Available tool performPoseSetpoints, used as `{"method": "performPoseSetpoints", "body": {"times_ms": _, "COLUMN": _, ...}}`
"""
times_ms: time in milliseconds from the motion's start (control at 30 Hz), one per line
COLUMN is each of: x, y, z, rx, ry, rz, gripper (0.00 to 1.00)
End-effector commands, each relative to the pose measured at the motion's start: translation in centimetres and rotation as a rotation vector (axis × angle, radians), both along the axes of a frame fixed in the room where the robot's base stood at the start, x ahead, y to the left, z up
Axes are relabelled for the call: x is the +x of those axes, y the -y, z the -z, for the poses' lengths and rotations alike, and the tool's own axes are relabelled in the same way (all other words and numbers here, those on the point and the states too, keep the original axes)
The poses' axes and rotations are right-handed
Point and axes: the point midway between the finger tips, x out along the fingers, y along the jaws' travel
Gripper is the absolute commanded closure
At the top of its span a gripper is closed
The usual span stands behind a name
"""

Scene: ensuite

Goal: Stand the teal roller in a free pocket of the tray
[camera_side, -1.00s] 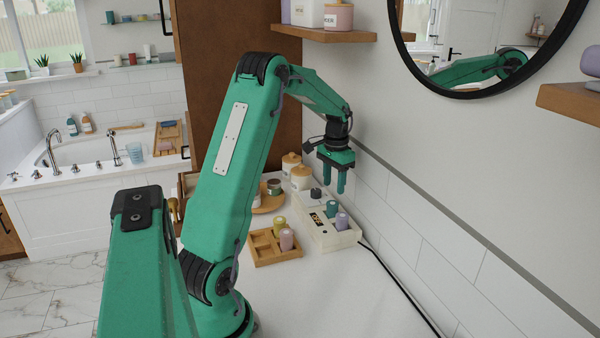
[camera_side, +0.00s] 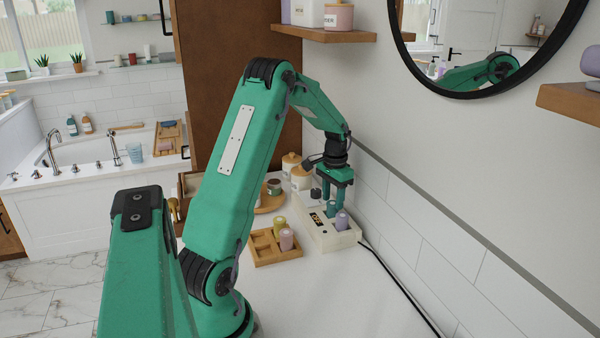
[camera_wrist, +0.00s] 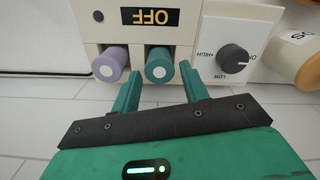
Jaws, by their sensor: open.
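The teal roller (camera_wrist: 159,66) stands in the white heater box (camera_side: 341,241), beside a lilac roller (camera_side: 341,220). In the side view the teal roller (camera_side: 331,208) is partly hidden by my gripper. My gripper (camera_side: 334,202) is open and pointing down, with its fingertips at the height of the roller's top. In the wrist view my gripper's fingers (camera_wrist: 160,85) lie on either side of the roller's near end. The wooden tray (camera_side: 262,248) lies left of the heater.
The heater has an OFF display (camera_wrist: 158,17) and a dark dial (camera_wrist: 233,58). Lidded jars (camera_side: 301,177) stand behind it, and the tiled wall is close on the right. A black cord (camera_side: 400,288) runs along the wall. The front counter is clear.

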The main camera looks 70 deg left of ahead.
Motion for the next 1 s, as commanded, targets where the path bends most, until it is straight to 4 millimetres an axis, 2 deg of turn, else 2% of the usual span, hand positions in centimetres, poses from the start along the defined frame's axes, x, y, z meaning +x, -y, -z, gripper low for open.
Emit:
{"method": "performPoseSetpoints", "body": {"times_ms": 100, "x": -0.1, "y": 0.1, "z": 1.5, "rx": -0.002, "ry": -0.003, "rz": 0.0, "gripper": 0.56}}
{"method": "performPoseSetpoints", "body": {"times_ms": 300, "x": 0.0, "y": 0.1, "z": 2.8, "rx": 0.0, "ry": 0.0, "rz": 0.0, "gripper": 0.56}}
{"method": "performPoseSetpoints", "body": {"times_ms": 800, "x": 0.0, "y": 0.1, "z": 2.8, "rx": 0.0, "ry": 0.001, "rz": 0.0, "gripper": 0.56}}
{"method": "performPoseSetpoints", "body": {"times_ms": 967, "x": 0.0, "y": 0.1, "z": 2.8, "rx": 0.0, "ry": 0.001, "rz": 0.0, "gripper": 0.87}}
{"method": "performPoseSetpoints", "body": {"times_ms": 1000, "x": 0.0, "y": 0.1, "z": 2.8, "rx": 0.0, "ry": 0.001, "rz": 0.0, "gripper": 0.9}}
